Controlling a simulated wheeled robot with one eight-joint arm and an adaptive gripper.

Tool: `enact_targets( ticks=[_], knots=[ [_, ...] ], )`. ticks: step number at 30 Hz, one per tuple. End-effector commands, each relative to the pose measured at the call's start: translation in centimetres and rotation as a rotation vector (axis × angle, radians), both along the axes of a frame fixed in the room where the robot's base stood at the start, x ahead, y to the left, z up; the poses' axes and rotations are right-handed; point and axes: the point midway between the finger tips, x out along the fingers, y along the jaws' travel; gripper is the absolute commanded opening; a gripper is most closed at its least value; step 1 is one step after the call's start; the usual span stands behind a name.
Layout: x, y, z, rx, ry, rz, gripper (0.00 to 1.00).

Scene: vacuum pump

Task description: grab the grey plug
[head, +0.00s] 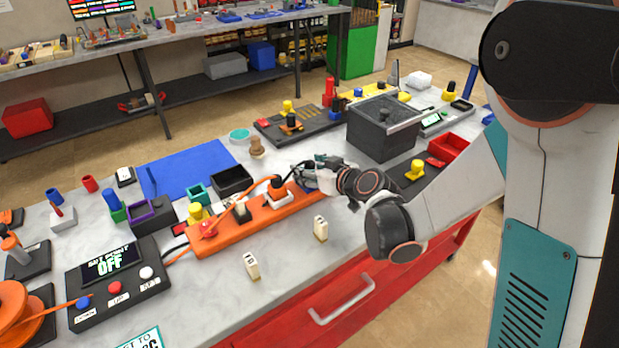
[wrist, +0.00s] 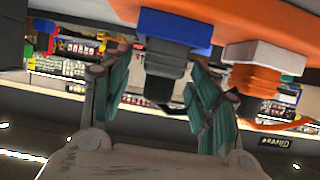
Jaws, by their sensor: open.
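The orange power strip (head: 222,230) lies across the bench, and its edge fills the top of the wrist view (wrist: 270,18). A dark grey plug (wrist: 166,65) sits in a blue socket (wrist: 176,30) on the strip. My gripper (wrist: 165,90) is open, with its teal fingers on either side of this plug. I cannot tell whether they touch it. In the head view my gripper (head: 303,172) is at the strip's right end and mostly hides the grey plug. The blue socket (head: 308,185) shows just below the fingers.
An orange plug (wrist: 256,80) in a white socket (wrist: 265,52) is close beside my fingers. It also shows in the head view (head: 277,184). A dark box (head: 384,130) stands behind my gripper.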

Motion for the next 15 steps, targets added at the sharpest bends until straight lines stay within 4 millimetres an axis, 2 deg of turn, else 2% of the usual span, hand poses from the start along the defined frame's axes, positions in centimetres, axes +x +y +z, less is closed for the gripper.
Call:
enact_targets(
  ticks=[8, 12, 14, 15],
  knots=[
    [0.48, 0.35, -0.17, 0.001, 0.001, 0.0, 0.55],
    [0.47, 0.34, -0.17, 0.001, 0.001, 0.0, 0.23],
    [0.46, 0.33, -0.17, 0.001, 0.001, 0.0, 0.1],
    [0.46, 0.33, -0.17, 0.001, 0.001, 0.0, 0.06]
  ],
)
